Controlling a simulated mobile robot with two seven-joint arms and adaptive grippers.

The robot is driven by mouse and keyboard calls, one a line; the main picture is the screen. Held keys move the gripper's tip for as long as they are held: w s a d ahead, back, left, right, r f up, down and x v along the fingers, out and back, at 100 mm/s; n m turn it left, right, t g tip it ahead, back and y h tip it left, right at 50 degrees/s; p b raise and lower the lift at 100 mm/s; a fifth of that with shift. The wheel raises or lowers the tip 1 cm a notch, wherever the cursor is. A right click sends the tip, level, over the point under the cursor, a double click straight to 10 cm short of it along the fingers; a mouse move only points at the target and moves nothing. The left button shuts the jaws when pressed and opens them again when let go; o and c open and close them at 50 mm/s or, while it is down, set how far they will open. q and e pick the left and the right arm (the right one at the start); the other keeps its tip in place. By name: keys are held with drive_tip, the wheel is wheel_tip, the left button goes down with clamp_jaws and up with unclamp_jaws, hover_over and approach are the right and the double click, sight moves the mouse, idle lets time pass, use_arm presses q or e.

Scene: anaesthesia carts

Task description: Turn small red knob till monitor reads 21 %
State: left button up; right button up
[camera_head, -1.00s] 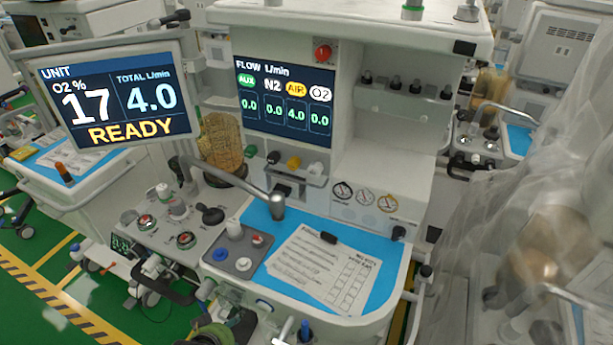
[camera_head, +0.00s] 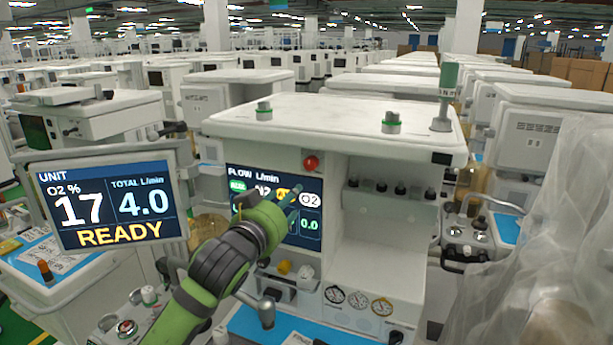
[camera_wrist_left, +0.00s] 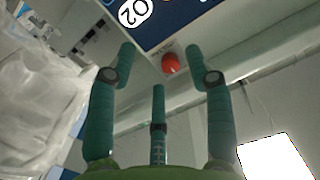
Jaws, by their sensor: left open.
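The small red knob (camera_head: 311,163) sits on the cart's front above the flow screen (camera_head: 308,236). In the left wrist view the red knob (camera_wrist_left: 171,64) lies beyond and between the spread fingertips. The tilted monitor (camera_head: 105,200) reads O2 17 %, total 4.0 L/min and READY. My left gripper (camera_head: 291,200) is raised in front of the flow screen, just below and left of the red knob, and hides part of the readings. Its teal fingers (camera_wrist_left: 158,62) are open with nothing between them, apart from the knob. My right gripper is not in view.
The cart's top (camera_head: 330,115) overhangs the knob. Yellow and white flow knobs (camera_head: 284,267) stick out below the screen, above a bent grey handle (camera_head: 267,312). Dark knobs (camera_head: 381,187) line a shelf at right. A clear plastic sheet (camera_head: 535,250) hangs at far right.

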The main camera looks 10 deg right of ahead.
use_arm(q)
approach(309, 165)
drive_tip(key=w+f, duration=0.1)
drive_tip(key=shift+m+h, duration=0.4)
drive_tip(key=p+x, duration=0.1)
drive_tip(key=x, duration=0.1)
drive_tip(key=p+x, duration=0.1)
drive_tip(key=x, duration=0.1)
drive_tip(key=p+x, duration=0.1)
drive_tip(key=shift+w+d+r, duration=0.25)
drive_tip(key=shift+d+r, duration=0.1)
drive_tip(key=shift+p+x, duration=0.35)
drive_tip(key=shift+x, duration=0.55)
drive_tip(key=shift+f, duration=0.15)
clamp_jaws()
